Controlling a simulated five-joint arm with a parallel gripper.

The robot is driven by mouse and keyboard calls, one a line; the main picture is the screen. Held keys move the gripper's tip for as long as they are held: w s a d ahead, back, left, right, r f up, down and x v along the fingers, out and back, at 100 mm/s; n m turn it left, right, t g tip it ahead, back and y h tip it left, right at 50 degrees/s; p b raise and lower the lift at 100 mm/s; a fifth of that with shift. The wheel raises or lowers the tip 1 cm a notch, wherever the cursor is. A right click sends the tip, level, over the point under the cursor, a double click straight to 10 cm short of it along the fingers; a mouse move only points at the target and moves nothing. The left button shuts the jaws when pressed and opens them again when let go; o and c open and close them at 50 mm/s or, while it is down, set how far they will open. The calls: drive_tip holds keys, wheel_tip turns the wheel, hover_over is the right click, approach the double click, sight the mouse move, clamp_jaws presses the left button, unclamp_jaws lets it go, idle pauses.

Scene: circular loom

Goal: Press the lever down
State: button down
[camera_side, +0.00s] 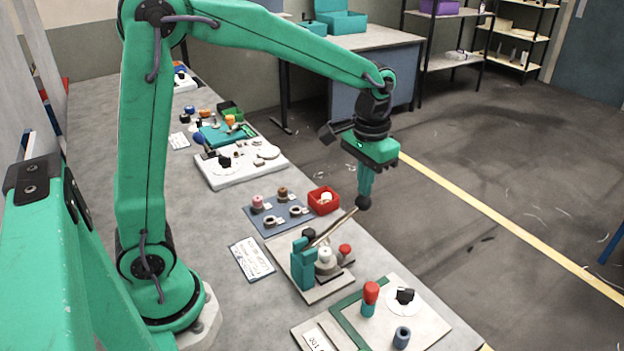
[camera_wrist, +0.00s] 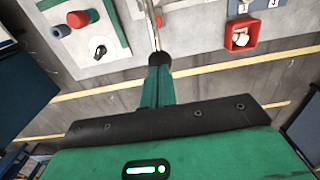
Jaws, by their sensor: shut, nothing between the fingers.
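The lever (camera_side: 335,226) is a thin tan rod. In the side view it slants up and right from a teal stand (camera_side: 302,262) on a pale board. In the wrist view the lever (camera_wrist: 152,25) runs from the top edge down to my fingertips. My gripper (camera_side: 363,200) points down at the lever's raised outer end, its fingers together and dark at the tip. In the wrist view my gripper (camera_wrist: 158,60) overlaps the lever's end. I cannot tell whether it touches, and the very end of the rod is hidden.
A white spool (camera_side: 325,255) and a red knob (camera_side: 345,249) sit beside the stand. A red bin (camera_side: 323,201) is behind the lever. A board with a red-topped peg (camera_side: 370,293) is in front. Open floor lies right of the bench edge.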

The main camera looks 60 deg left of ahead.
sight(363, 204)
drive_tip(key=shift+f, duration=2.95)
drive_tip(key=shift+r, duration=3.05)
drive_tip(key=shift+r, duration=0.1)
drive_tip(key=shift+s+a+r, duration=0.15)
drive_tip(key=shift+s+r, duration=0.25)
drive_tip(key=shift+s, duration=0.05)
drive_tip(key=s+a+r+t, duration=0.2)
drive_tip(key=s, duration=0.6)
drive_tip(key=s+a+r+t, duration=0.1)
drive_tip(key=s+r+t, duration=0.2)
drive_tip(key=s, duration=0.6)
drive_tip(key=shift+a+t, duration=0.3)
drive_tip(key=shift+a, duration=0.05)
